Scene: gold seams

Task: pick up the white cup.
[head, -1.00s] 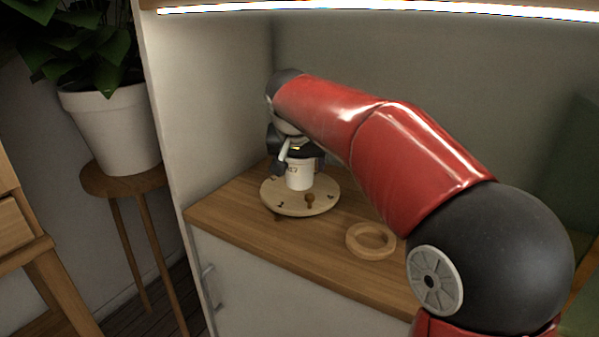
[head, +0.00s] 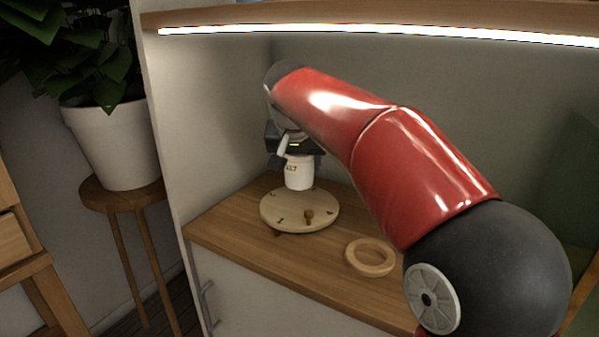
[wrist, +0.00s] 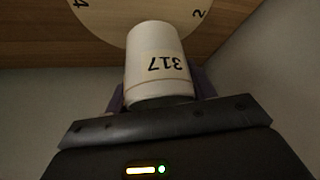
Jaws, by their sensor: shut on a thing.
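The white cup (head: 298,174) carries a label reading 317, which shows upside down in the wrist view (wrist: 150,45). My gripper (head: 293,158) is shut on the cup near its top, with the fingers mostly hidden behind the gripper body and the cup. The cup hangs upright just above the round wooden disc (head: 285,214); a small gap seems to show below it. In the wrist view the disc (wrist: 105,18) lies beyond the cup's far end.
The disc has numbers and a small brown peg (head: 309,215) on it. A lit shelf (head: 400,22) hangs above my arm. A side wall stands at left, beyond it a potted plant (head: 112,140).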

